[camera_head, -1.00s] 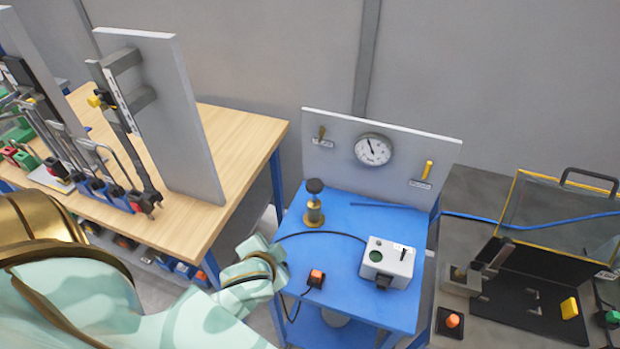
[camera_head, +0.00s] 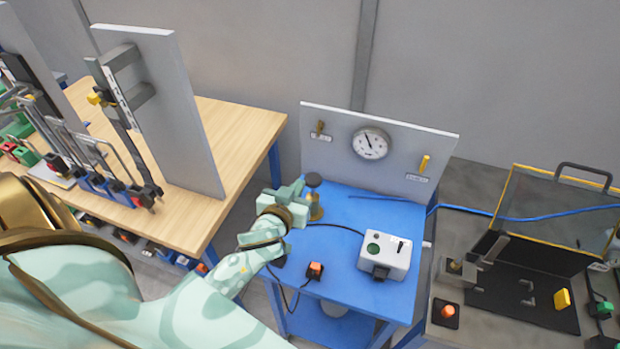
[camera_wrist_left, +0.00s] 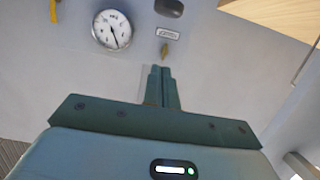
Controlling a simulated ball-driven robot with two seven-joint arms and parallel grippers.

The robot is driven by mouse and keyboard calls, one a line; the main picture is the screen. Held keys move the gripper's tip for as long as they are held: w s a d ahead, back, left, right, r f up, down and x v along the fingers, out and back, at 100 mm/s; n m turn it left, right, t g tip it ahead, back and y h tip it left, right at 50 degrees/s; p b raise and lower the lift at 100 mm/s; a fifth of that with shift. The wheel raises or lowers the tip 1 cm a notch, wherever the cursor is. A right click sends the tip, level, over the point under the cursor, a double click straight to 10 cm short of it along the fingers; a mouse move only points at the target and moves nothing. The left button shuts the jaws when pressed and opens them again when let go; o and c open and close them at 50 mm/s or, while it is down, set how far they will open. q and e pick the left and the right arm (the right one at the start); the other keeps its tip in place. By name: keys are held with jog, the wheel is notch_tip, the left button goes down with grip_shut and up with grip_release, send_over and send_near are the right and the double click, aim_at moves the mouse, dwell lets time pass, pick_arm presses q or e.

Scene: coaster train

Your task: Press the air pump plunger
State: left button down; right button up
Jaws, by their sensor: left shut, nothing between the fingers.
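The air pump (camera_head: 316,206) has a brass body and a dark round plunger knob (camera_head: 314,180). It stands upright at the back left of the blue table, partly hidden behind my left gripper. My left gripper (camera_head: 298,187) is shut and empty, just left of the knob in the head view. I cannot tell whether they touch. In the left wrist view the shut fingers (camera_wrist_left: 161,72) point at the grey panel, and a dark rounded piece (camera_wrist_left: 169,7), likely the knob, shows beyond them at the top edge. My right gripper is out of view.
The grey panel (camera_head: 330,165) behind the pump carries a round gauge (camera_head: 370,144) and a yellow lever (camera_head: 424,164). A white box (camera_head: 385,251) and an orange button (camera_head: 315,270) are on the blue table (camera_head: 345,290). A wooden bench (camera_head: 235,140) stands left.

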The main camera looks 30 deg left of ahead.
pick_arm(q)
send_over(310, 179)
jog(key=s, duration=0.1)
jog(key=f, duration=0.2)
jog(key=shift+d+f, duration=0.35)
jog(key=f+b, duration=0.2)
jog(key=shift+s+d+f, duration=0.1)
jog(key=shift+s+f, duration=0.1)
jog(key=shift+f, duration=0.6)
notch_tip(310, 179, down, 6)
jog(key=b, duration=0.6)
jog(key=shift+s, duration=0.15)
